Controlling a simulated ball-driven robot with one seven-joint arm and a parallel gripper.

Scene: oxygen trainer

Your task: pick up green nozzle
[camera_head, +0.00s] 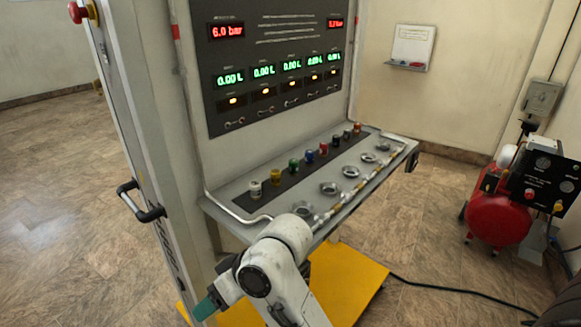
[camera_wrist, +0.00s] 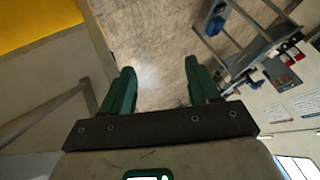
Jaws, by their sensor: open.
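The green nozzle (camera_head: 293,166) stands upright in a row of coloured nozzles on the dark strip of the trainer's shelf in the head view. It is third from the left, between a yellow nozzle (camera_head: 275,176) and a blue nozzle (camera_head: 309,157). My gripper shows at the lower left of the head view, in front of and below the shelf, well apart from the nozzles. In the wrist view my gripper (camera_wrist: 162,92) is open, with two green fingers spread and nothing between them. No nozzle shows in the wrist view.
A white nozzle (camera_head: 255,189) stands at the row's left end; red and darker nozzles stand to the right. Ring holders and a rail run along the shelf (camera_head: 335,208) front. A yellow base plate (camera_head: 345,285) lies below. A red compressor (camera_head: 497,219) stands at right.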

